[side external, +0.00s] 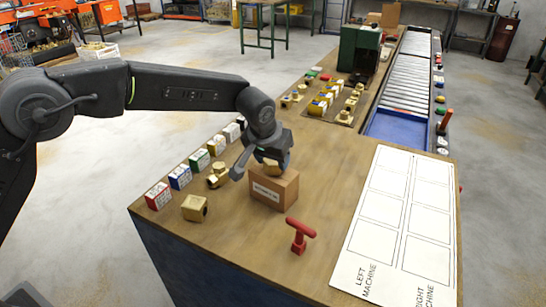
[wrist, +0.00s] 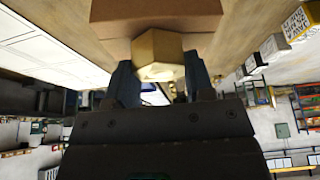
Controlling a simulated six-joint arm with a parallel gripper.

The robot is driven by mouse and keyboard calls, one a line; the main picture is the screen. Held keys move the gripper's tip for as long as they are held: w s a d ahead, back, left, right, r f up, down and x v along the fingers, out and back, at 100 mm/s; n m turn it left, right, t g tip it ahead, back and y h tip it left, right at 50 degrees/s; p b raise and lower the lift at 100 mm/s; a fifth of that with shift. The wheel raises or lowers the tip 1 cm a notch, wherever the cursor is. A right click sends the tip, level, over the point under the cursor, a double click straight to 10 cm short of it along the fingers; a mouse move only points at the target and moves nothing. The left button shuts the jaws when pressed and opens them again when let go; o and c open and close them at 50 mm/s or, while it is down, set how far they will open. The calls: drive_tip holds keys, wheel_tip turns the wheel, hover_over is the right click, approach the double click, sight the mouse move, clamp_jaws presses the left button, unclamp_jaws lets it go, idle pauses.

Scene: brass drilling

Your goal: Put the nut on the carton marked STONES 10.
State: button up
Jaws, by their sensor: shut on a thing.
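The brown carton (side external: 273,187) stands on the wooden bench with a white label on its front; the print is too small to read surely. In the wrist view the carton (wrist: 155,14) fills the top centre, close beyond the fingertips. My gripper (wrist: 158,72) is shut on the brass hex nut (wrist: 158,50), one finger on each side. In the side view my gripper (side external: 262,161) is directly over the carton and partly hides the nut (side external: 271,168). The nut is at the carton's top; I cannot tell whether it touches.
A brass block (side external: 195,208) and a brass fitting (side external: 217,175) lie left of the carton. A row of small coloured boxes (side external: 180,177) lines the left edge. A red T-shaped handle (side external: 299,235) stands in front, and a white machine chart (side external: 390,225) lies right.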

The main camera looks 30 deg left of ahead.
drive_tip(key=shift+f, duration=0.1)
drive_tip(key=o, duration=1.2)
drive_tip(key=v, duration=1.2)
